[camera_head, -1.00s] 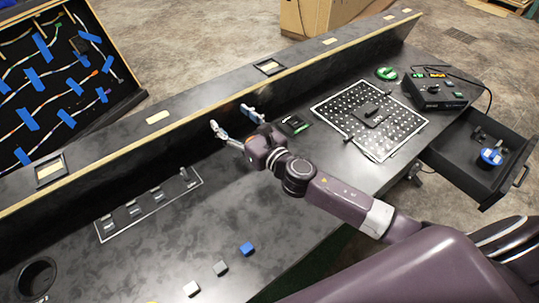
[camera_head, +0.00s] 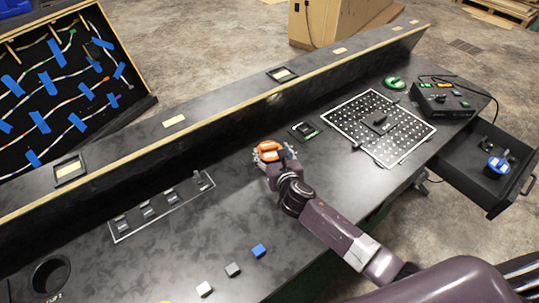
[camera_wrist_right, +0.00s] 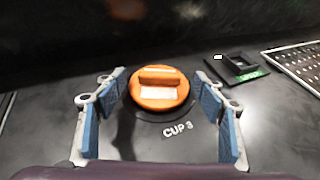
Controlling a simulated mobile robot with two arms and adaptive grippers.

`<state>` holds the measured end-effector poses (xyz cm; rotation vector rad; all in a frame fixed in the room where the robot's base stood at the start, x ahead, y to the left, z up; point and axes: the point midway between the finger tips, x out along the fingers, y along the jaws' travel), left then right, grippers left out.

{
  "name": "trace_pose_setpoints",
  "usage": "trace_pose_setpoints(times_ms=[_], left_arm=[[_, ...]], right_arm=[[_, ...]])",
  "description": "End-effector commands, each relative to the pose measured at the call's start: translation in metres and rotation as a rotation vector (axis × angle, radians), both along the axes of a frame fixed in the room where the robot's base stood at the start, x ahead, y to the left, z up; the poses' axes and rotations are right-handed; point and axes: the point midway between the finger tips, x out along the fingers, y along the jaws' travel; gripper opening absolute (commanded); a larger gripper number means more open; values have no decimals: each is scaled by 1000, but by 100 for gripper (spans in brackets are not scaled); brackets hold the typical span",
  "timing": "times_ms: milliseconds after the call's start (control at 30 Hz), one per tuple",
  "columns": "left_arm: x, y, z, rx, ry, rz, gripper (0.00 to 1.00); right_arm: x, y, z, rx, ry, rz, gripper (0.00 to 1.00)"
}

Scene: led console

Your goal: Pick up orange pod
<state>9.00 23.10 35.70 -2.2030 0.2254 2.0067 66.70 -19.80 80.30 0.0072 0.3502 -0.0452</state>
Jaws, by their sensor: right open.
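The orange pod (camera_wrist_right: 160,99) is a round orange piece with a raised bar across its top. It sits on the dark bench over the "CUP 3" label in the right wrist view. It also shows in the head view (camera_head: 267,149), partly covered by my right gripper. My right gripper (camera_wrist_right: 163,113) is open, with its blue-padded fingers to the left and right of the pod and apart from it. In the head view my right gripper (camera_head: 270,157) is over the pod's spot near the back ledge. My left gripper is not in view.
A small black holder with green (camera_head: 304,131) and a perforated board (camera_head: 375,128) lie right of the pod. A switch strip (camera_head: 160,206) lies left. White, grey and blue cubes (camera_head: 259,251) stand near the front edge. The back ledge (camera_head: 240,104) rises behind. An open drawer (camera_head: 480,169) is at right.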

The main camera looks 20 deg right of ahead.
Motion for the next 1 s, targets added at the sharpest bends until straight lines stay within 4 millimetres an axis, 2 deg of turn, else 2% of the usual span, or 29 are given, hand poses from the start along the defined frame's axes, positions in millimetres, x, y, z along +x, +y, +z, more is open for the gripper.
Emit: trace_pose_setpoints(times_ms=[100, 367, 800, 867, 1000], left_arm=[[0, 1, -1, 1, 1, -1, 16], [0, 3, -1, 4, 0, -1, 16], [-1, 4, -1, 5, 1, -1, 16], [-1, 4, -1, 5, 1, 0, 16], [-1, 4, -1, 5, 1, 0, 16]], right_arm=[[9, 1, -3, 2, -1, 2, 64], [10, 0, -4, 0, 0, 1, 64], [10, 0, -4, 0, 0, 1, 16], [10, 0, -3, 1, -2, 2, 11], [10, 0, -3, 1, -2, 2, 11]])
